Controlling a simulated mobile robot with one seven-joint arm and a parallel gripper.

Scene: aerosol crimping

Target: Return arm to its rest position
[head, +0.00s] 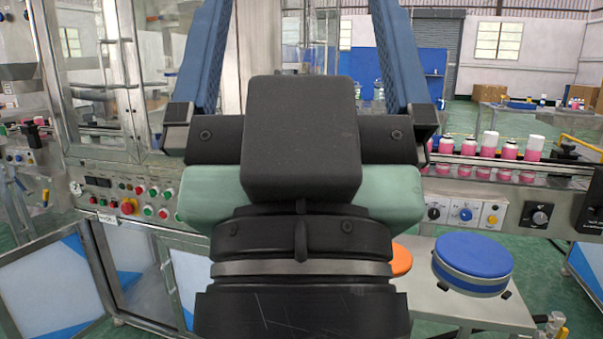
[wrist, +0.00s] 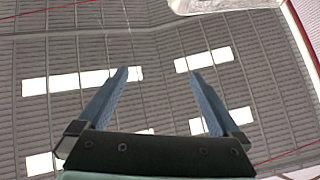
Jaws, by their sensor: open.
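My gripper (head: 297,45) fills the middle of the head view, with its two blue fingers spread wide apart and pointing upward. Nothing is between the fingers. In the wrist view my gripper (wrist: 160,90) also shows open and empty against the ceiling. My dark wrist housing hides much of the machine behind it. The fingers appear clear of the machine and touch nothing that I can see.
A machine with a control panel (head: 125,195) stands at the left. A conveyor (head: 510,182) with several pink and white cans (head: 507,150) runs at the right.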

